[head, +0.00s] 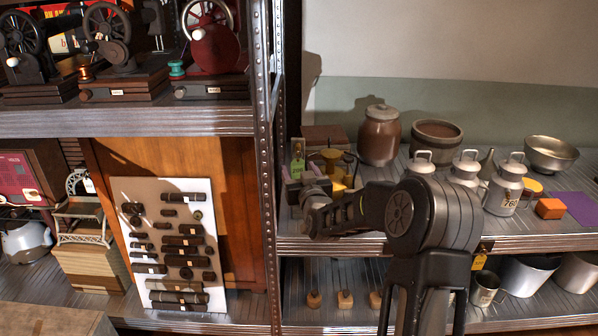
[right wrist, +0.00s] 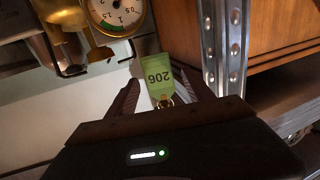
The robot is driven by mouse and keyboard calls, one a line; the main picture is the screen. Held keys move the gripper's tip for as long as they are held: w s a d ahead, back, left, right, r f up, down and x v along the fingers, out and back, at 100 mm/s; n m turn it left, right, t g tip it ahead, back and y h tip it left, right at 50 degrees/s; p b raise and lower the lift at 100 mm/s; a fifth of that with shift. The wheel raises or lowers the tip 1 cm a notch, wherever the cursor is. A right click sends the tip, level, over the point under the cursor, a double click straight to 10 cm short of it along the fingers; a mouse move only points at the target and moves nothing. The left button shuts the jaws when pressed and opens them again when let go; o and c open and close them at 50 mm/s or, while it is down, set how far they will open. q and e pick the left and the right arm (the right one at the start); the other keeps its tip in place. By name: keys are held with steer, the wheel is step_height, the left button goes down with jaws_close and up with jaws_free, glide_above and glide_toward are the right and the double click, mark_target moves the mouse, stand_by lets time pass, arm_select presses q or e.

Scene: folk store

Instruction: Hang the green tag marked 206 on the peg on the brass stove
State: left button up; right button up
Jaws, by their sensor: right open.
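The green tag (right wrist: 155,75) marked 206 shows upside down in the right wrist view, with a small ring at its lower end. In the head view the green tag (head: 297,165) is near the shelf post. My right gripper (right wrist: 163,88) is open, one finger on each side of the tag. In the head view my right gripper (head: 302,185) is at the left end of the shelf. The brass stove (head: 331,157), as it appears, is just right of it, partly hidden by my arm. Brass parts (right wrist: 75,30) show in the wrist view; I cannot make out the peg.
A metal post (head: 265,160) stands close left of the gripper. A brown lidded jar (head: 379,138), a brown pot (head: 436,140), milk cans (head: 505,190) and a metal bowl (head: 550,153) stand right. A round gauge (right wrist: 117,14) is beside the brass parts.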

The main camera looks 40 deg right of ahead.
steer(key=b+v, duration=0.1)
steer(key=v, duration=0.6)
steer(key=shift+s+a, duration=0.2)
steer(key=shift+s, duration=0.2)
